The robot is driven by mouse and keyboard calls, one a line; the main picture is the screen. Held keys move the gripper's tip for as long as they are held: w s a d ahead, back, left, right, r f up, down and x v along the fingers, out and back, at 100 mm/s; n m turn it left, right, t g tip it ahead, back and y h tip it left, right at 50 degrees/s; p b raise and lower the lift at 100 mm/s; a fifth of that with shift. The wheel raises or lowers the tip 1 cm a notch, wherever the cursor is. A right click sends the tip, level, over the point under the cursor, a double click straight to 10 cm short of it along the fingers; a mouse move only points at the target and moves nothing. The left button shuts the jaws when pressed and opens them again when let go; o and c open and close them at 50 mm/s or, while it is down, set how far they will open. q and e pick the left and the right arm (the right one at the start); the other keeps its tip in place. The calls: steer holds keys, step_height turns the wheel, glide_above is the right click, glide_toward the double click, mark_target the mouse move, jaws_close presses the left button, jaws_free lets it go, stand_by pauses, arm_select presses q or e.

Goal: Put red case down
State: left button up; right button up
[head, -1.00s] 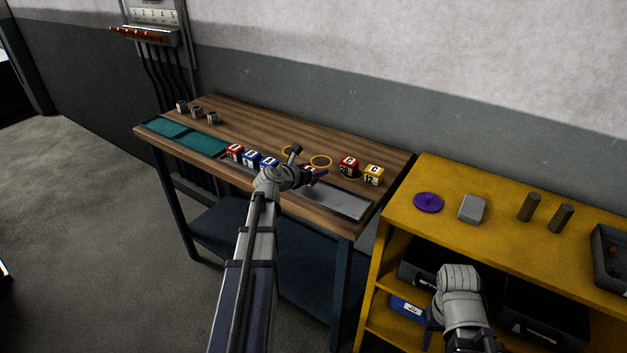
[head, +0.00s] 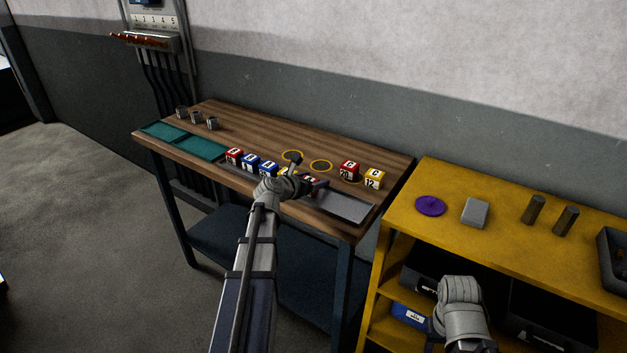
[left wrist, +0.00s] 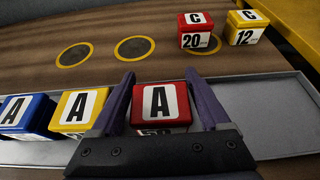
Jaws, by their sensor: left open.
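The red case (left wrist: 160,106), marked A, stands upright at the end of a row in the grey tray (left wrist: 265,113), beside a yellow case (left wrist: 79,109). My left gripper (left wrist: 165,80) is open, with one purple finger on each side of the red case. I cannot tell whether a finger touches it. In the head view, my left gripper (head: 303,180) is low over the tray and partly hides the row. My right gripper (head: 434,328) hangs by the yellow shelf, mostly hidden by its wrist.
Another red case (head: 349,170) and a yellow case (head: 374,179), both marked C, stand behind the tray on the wooden bench (head: 240,124). Empty yellow-ringed spots (left wrist: 135,48) lie beside them. The tray's right part is clear. A yellow shelf (head: 500,238) adjoins on the right.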

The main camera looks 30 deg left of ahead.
arm_select(q)
steer(key=shift+s+r, duration=0.3)
steer(key=shift+r, duration=0.05)
steer(key=p+v, duration=0.4)
steer(key=v, duration=0.7)
steer(key=shift+s+p, duration=0.15)
steer(key=shift+p, duration=0.15)
